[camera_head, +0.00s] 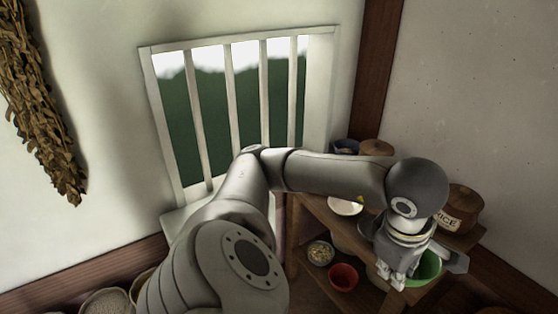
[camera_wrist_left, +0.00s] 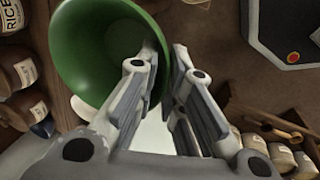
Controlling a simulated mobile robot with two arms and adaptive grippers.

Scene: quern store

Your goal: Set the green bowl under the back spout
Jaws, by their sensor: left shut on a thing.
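The green bowl (camera_head: 430,267) is at the lower right of the head view, partly hidden by my left gripper (camera_head: 398,272). In the left wrist view the green bowl (camera_wrist_left: 95,50) fills the upper left, tilted in the picture, its inside showing and looking empty. My left gripper (camera_wrist_left: 165,92) is shut on the bowl's rim, with the fingers on its right side in that view. I cannot make out a spout in either view. My right gripper is in neither view.
A wooden shelf (camera_head: 318,207) in the corner holds a white bowl (camera_head: 345,207) and a tub labelled RICE (camera_head: 460,207). Lower are a red bowl (camera_head: 343,277) and a filled bowl (camera_head: 320,253). A barred window (camera_head: 235,110) is behind my arm. Several jars line the wrist view's left edge.

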